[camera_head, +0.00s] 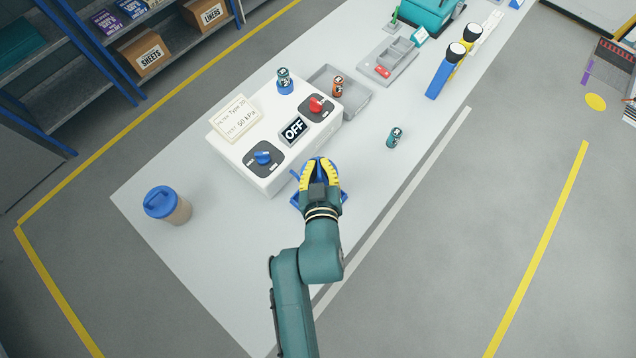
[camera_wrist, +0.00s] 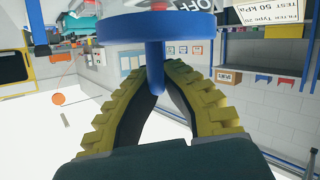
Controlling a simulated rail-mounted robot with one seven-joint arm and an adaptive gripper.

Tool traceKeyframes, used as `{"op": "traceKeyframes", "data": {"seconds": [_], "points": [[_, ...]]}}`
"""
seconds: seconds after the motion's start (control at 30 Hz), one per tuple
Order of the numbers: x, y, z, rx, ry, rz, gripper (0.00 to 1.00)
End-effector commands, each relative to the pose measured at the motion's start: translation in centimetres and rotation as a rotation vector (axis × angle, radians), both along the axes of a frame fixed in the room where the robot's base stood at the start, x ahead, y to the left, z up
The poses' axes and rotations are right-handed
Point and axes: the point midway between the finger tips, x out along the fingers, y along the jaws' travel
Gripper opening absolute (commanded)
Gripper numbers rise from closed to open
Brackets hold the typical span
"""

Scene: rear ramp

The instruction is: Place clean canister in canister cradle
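My gripper (camera_head: 319,166) is over the front edge area of the white bench, just below the white control box in the head view. A blue frame (camera_head: 297,201), seemingly the cradle, shows around and under the gripper in the head view. My gripper hides most of the canister and frame, so I cannot tell whether the canister is seated. Another canister (camera_head: 168,205), brown with a blue handled lid, stands on the bench at left.
The control box (camera_head: 252,176) has an OFF sign, a blue knob and a red knob. A small teal can (camera_head: 394,138) stands to its right. A grey tray (camera_head: 358,103) and a blue-based can (camera_head: 285,84) are behind. The bench's left front is clear.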

Motion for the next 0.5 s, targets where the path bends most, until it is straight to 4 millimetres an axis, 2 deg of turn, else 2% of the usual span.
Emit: {"op": "traceKeyframes", "data": {"seconds": [0.03,0.33,0.5], "points": [[0.0,0.0,-1.6,-0.001,0.003,0.000,0.00],[0.0,0.0,-6.4,0.000,0.000,-0.001,0.00],[0.0,0.0,-7.3,0.001,-0.003,-0.001,0.00]]}}
